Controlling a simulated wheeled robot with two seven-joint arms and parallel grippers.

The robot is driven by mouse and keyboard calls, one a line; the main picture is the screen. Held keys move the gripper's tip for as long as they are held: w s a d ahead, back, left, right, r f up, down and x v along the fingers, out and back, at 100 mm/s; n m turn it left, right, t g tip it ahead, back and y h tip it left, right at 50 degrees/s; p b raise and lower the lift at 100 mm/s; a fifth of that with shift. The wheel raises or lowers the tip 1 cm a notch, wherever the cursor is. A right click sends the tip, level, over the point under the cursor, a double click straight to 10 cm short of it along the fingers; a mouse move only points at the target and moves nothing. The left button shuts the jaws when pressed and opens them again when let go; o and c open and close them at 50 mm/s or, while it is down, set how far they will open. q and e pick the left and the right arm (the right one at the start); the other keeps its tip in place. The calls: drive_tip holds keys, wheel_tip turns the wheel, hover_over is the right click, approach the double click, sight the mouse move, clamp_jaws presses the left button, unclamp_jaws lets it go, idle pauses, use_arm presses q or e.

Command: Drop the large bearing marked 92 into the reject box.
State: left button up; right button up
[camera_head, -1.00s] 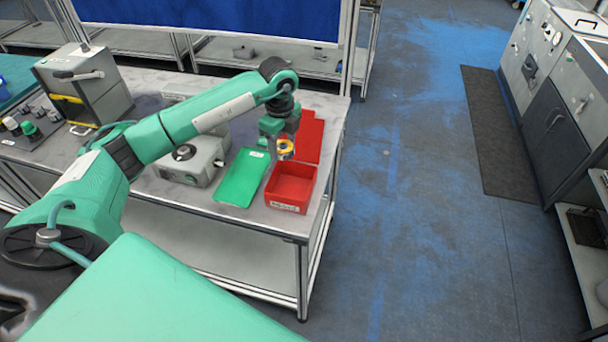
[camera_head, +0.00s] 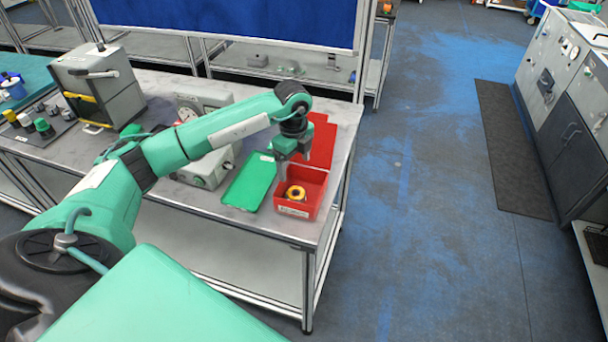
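The bearing (camera_head: 296,193), a ring with a yellow-orange face and dark centre, lies inside the red reject box (camera_head: 316,208) at the right end of the workbench. Its marking is too small to read. My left gripper (camera_head: 293,167) hangs above the back part of the box. Its fingers are apart with nothing between them, and it is clear of the bearing. My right gripper does not show.
A green tray (camera_head: 248,184) lies just left of the box, and a flat red panel (camera_head: 322,140) lies behind it. A grey device (camera_head: 208,170) and a grey cabinet (camera_head: 100,85) stand further left.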

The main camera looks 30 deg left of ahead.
use_arm(q)
wheel_tip(320, 180, up, 14)
drive_tip(key=b, duration=0.3)
drive_tip(key=shift+f+b, duration=0.15)
drive_tip(key=shift+b, duration=0.2)
idle(0.3)
